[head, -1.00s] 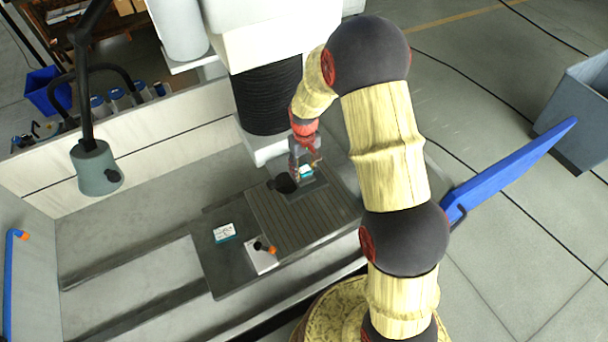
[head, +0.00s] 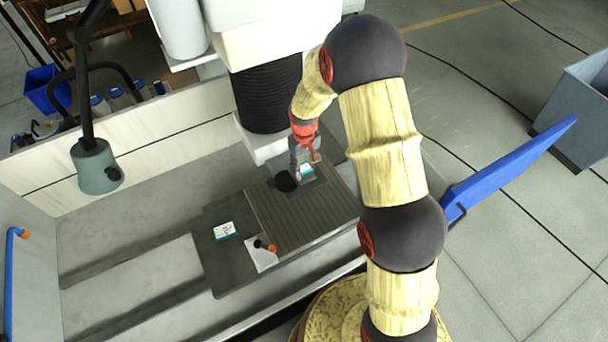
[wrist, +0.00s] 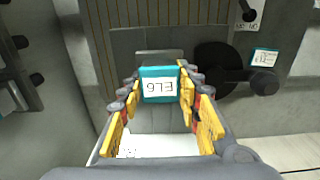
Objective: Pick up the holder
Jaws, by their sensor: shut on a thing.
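The holder (wrist: 160,72) is a teal block with a white label that reads upside down in the wrist view. It sits between the yellow-padded fingers of my gripper (wrist: 160,95), which is shut on it. In the head view my gripper (head: 304,162) is over the far end of the slotted table, and the teal holder (head: 307,170) shows in part beside the fingers. I cannot tell whether the holder touches the surface under it.
A round black knob (head: 285,182) is close left of my gripper. A second teal-and-white block (head: 224,230) lies on the dark plate. A black bellows column (head: 267,95) stands behind.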

